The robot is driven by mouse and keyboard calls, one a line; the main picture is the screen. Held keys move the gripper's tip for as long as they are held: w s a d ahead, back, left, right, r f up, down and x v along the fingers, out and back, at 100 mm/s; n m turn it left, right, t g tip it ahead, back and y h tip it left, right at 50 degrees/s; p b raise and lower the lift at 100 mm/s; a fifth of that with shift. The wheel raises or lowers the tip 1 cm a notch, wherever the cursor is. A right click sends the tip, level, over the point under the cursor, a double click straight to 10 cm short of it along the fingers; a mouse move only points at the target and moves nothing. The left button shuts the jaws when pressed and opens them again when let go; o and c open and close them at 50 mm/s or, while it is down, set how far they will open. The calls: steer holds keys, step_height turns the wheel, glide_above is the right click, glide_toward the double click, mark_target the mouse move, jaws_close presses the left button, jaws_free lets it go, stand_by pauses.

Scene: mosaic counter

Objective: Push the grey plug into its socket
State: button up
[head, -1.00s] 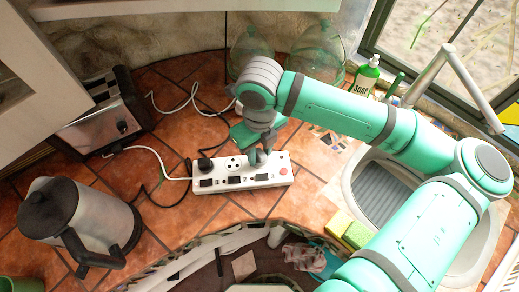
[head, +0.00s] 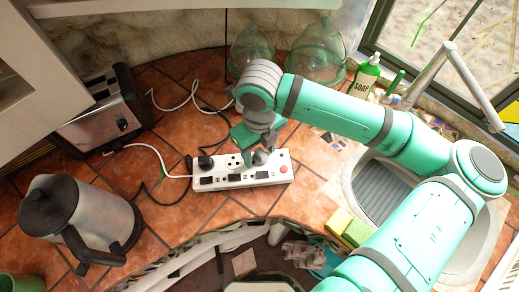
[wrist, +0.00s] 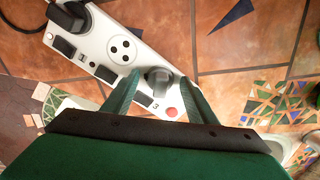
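The white power strip (head: 225,182) lies on the tiled counter; it also shows in the wrist view (wrist: 95,47). The grey plug (wrist: 158,82) stands at the strip's right-hand socket, beyond the empty round middle socket (wrist: 124,48). How deep it sits is hard to tell. In the head view, the plug (head: 259,158) is partly hidden by my gripper (head: 259,152). In the wrist view, my gripper (wrist: 160,80) has one finger on each side of the plug, with a visible gap on both sides. It looks open and not clamped on it.
A black plug (head: 205,162) fills the strip's left socket. A toaster (head: 105,118) and a kettle (head: 75,218) stand to the left. Glass jars (head: 317,52), a soap bottle (head: 365,77) and the sink (head: 350,190) lie behind and right. Tiles in front of the strip are clear.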

mark_target(260, 152)
step_height(260, 152, up, 11)
stand_by(0.8)
steer(key=shift+f, duration=0.1)
